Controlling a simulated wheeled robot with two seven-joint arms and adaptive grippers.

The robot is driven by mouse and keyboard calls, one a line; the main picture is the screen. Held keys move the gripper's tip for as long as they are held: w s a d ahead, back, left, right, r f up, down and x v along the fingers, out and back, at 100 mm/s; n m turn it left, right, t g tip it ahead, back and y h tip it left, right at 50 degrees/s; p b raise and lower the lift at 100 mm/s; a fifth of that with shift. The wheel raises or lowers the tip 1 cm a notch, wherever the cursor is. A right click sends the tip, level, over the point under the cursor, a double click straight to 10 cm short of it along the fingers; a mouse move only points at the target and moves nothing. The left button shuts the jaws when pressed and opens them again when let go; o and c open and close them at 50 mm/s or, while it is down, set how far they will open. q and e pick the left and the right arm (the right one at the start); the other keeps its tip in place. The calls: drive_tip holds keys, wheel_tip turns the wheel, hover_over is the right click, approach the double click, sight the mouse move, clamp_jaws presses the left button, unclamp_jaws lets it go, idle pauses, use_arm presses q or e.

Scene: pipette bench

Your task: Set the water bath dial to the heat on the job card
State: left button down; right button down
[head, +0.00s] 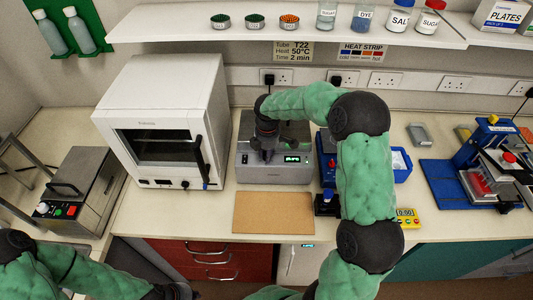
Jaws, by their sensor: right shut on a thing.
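The water bath (275,174) is a grey metal box on the bench at the centre, with a small lit green display (292,159) on its front; the digits are too small to read surely. My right gripper (267,158) points down at the bath's front, left of the display, and is shut on the dial there, which its fingers hide. The job card (293,51) on the wall reads Tube T22, Heat 50°C, Time 2 min. Beside it is a coloured heat strip card (362,51). My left gripper (174,292) is low at the bottom edge, mostly cut off.
A white oven-like cabinet (150,75) stands close left of the bath. A brown board (273,212) lies in front of it. Blue equipment (325,203) and a yellow scale (406,219) are to the right. A shelf (360,28) with jars hangs above.

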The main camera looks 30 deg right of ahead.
drive_tip(key=m, duration=0.4)
drive_tip(key=shift+m+b, duration=0.3)
drive_tip(key=m, duration=0.3)
drive_tip(key=shift+a+m, duration=0.1)
drive_tip(key=shift+m, duration=0.2)
drive_tip(key=m+b, duration=0.1)
drive_tip(key=m, duration=0.2)
drive_tip(key=shift+m+g+h, duration=0.3)
drive_tip(key=m, duration=0.3)
drive_tip(key=shift+w+m, duration=0.1)
drive_tip(key=shift+m, duration=0.2)
drive_tip(key=m, duration=0.6)
drive_tip(key=shift+g+b, duration=0.3)
drive_tip(key=shift+b, duration=0.1)
drive_tip(key=m, duration=0.5)
drive_tip(key=shift+m, duration=0.4)
